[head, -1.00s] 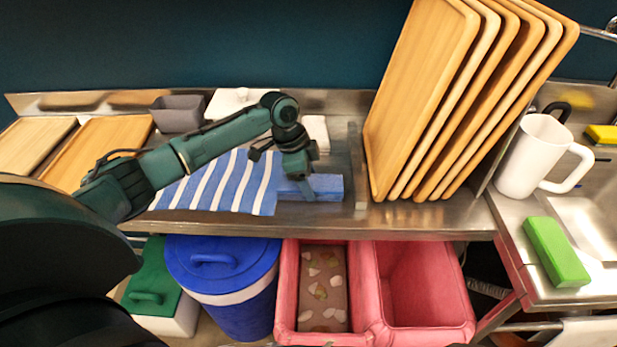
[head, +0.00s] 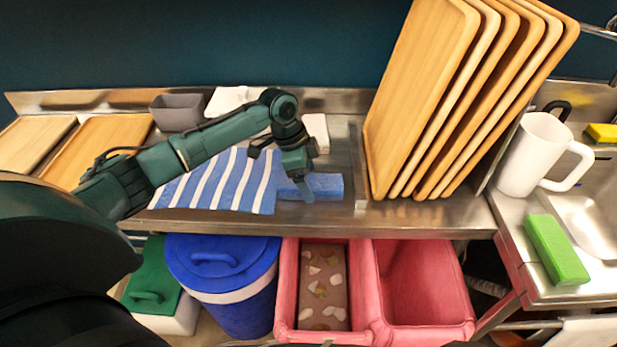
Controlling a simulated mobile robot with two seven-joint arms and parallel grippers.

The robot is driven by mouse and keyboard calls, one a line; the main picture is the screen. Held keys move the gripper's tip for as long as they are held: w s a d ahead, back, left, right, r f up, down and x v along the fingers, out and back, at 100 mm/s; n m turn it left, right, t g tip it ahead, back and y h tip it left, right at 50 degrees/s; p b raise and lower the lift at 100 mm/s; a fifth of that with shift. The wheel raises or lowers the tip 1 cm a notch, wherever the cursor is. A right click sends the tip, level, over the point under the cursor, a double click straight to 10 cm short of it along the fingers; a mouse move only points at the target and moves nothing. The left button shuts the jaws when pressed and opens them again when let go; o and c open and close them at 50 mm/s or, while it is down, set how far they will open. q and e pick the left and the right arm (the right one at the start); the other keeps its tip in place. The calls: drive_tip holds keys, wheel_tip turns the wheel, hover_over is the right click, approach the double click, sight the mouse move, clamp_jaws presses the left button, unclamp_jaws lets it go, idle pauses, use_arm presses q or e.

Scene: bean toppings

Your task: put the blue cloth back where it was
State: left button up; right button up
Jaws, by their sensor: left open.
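A plain blue folded cloth (head: 327,186) lies on the steel counter, to the left of the rack of trays. A blue and white striped cloth (head: 222,185) lies flat just left of it; their edges are close together. My left gripper (head: 304,190) points down over the left part of the plain blue cloth and hides a bit of it. The gripper is open; whether its fingers touch the cloth cannot be told. My right gripper is not in view.
Wooden trays (head: 420,100) stand upright on the right. A white pitcher (head: 532,155) and green sponge (head: 556,250) are beyond them. A grey container (head: 178,113) stands behind. Pink bins (head: 420,290) and a blue lidded bin (head: 225,265) are below the counter.

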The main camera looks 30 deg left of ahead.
use_arm(q)
drive_tip(key=v, duration=1.1)
drive_tip(key=shift+r, duration=0.3)
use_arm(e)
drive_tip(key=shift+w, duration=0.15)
use_arm(q)
drive_tip(key=shift+s+a, duration=0.1)
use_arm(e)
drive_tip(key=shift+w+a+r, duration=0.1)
use_arm(q)
drive_tip(key=shift+f, duration=0.1)
